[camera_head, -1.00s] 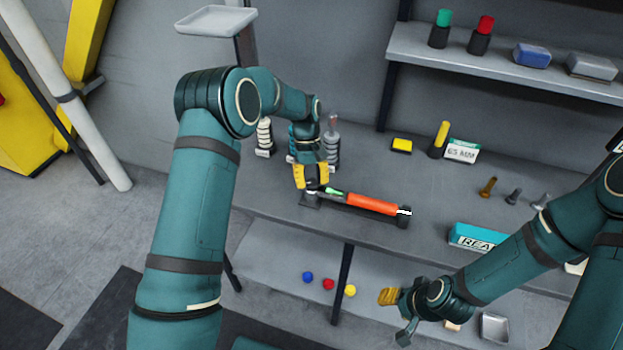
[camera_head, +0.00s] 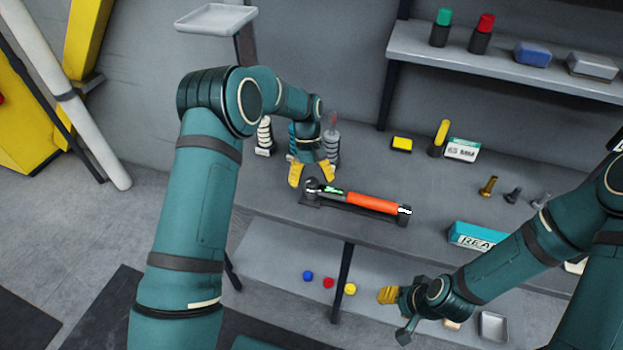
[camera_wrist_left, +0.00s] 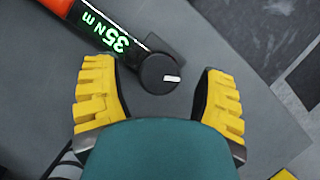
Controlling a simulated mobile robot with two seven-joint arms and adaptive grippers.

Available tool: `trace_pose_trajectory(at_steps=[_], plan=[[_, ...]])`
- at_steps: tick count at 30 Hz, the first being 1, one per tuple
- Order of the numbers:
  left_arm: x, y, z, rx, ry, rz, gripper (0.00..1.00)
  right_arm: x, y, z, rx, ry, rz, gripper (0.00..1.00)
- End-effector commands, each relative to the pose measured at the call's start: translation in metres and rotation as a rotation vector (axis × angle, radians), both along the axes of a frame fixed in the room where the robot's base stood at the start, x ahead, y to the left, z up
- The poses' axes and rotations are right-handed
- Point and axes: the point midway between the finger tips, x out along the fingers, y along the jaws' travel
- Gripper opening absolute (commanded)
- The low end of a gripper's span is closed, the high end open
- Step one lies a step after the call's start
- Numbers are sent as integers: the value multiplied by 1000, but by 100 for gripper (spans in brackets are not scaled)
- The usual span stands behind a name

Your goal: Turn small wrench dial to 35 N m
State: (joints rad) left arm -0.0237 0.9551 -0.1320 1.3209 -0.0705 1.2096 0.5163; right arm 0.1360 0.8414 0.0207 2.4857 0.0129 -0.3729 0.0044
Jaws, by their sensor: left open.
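The small torque wrench (camera_head: 365,202) lies on the bench, with an orange handle, a black head and a green lit display. In the left wrist view its display (camera_wrist_left: 108,35) reads "35 N m". Its round black dial (camera_wrist_left: 160,74) has a white pointer mark and also shows in the head view (camera_head: 312,187). My left gripper (camera_head: 312,174) is open, with its yellow fingers apart behind the dial. In the left wrist view the fingers (camera_wrist_left: 160,97) stand to either side, with the dial between and ahead of them, apparently untouched. My right gripper (camera_head: 388,296) is in front of the bench; its jaw opening is unclear.
The grey bench (camera_head: 270,200) also holds a teal box (camera_head: 478,238), several bolts (camera_head: 488,187), a yellow block (camera_head: 402,144) and a white-green box (camera_head: 462,150). Stacked ringed posts (camera_head: 332,146) stand behind my left gripper. A shelf (camera_head: 440,57) hangs above, at right.

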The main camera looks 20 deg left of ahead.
Motion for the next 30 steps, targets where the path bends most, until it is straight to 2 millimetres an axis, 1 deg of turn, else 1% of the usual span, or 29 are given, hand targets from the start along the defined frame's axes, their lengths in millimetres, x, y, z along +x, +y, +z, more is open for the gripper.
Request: trace_pose_trajectory(at_steps=[5, 8, 15, 21, 25, 30], plan=[[3, 1, 7, 0, -4, 1, 71, 0, 0, 0, 0, 0, 0, 47], [8, 3, 20, 0, -6, 1, 71, 0, 0, 0, 0, 0, 0, 47], [25, 12, 65, 1, -5, 1, 71, 0, 0, 0, 0, 0, 0, 47], [36, 18, 95, 1, -3, 0, 71, 0, 0, 0, 0, 0, 0, 47], [39, 21, 106, 0, -1, 0, 71, 0, 0, 0, 0, 0, 0, 47], [41, 22, 111, 0, 0, 0, 71, 0, 0, 0, 0, 0, 0, 47]])
